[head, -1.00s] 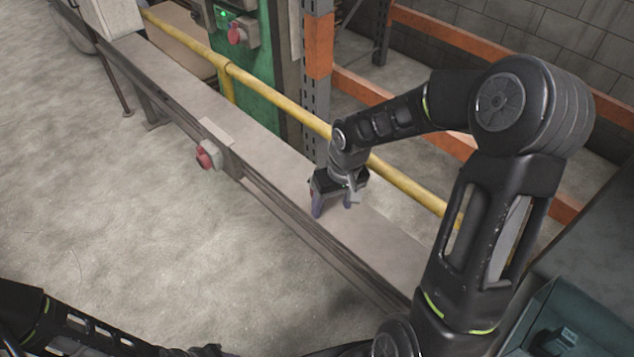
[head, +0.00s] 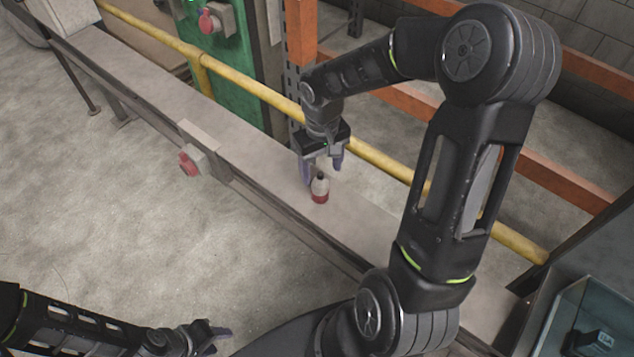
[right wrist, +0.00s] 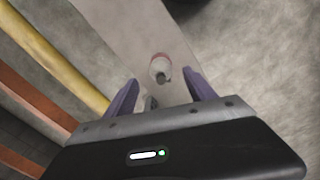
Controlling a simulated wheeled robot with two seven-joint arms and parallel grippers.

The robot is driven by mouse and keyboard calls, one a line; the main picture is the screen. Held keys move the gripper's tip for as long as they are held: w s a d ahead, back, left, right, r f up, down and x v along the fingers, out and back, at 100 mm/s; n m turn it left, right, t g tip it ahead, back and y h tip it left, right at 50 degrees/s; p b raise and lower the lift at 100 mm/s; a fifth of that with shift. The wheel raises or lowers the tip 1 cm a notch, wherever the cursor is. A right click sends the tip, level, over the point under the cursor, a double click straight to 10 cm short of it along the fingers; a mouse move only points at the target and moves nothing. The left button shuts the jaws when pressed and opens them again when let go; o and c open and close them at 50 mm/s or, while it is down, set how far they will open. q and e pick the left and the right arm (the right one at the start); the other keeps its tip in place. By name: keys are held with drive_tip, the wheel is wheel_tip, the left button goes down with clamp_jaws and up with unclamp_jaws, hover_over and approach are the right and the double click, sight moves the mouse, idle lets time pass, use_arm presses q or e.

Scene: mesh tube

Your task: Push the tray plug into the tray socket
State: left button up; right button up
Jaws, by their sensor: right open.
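The tray plug (head: 320,188), a small white and red piece with a dark tip, stands on top of the long grey cable tray. It also shows in the right wrist view (right wrist: 160,69). My right gripper (head: 322,172) is open just above and behind it, with the plug clear of both purple fingers. The tray socket (head: 192,160), grey with a red front, sits on the tray's near side, to the left of the plug. My left gripper (head: 214,338) is low in the head view, far from both; its jaw opening is unclear.
The tray (head: 245,165) runs diagonally, its top mostly bare. A yellow rail (head: 262,92) and orange rack beams (head: 490,172) lie behind it. A green cabinet (head: 232,60) carries another red-fronted socket (head: 210,20). The floor in front is clear. A glass-sided bin (head: 590,315) is at lower right.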

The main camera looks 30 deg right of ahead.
sight(320, 186)
drive_tip(key=shift+w+f, duration=0.1)
drive_tip(key=shift+f, duration=1.25)
drive_tip(key=shift+f+p, duration=0.4)
drive_tip(key=shift+f, duration=2.25)
drive_tip(key=shift+a, duration=0.1)
drive_tip(key=shift+c, duration=0.3)
drive_tip(key=c, duration=1.3)
drive_tip(key=shift+w+r, duration=0.1)
drive_tip(key=shift+r, duration=0.1)
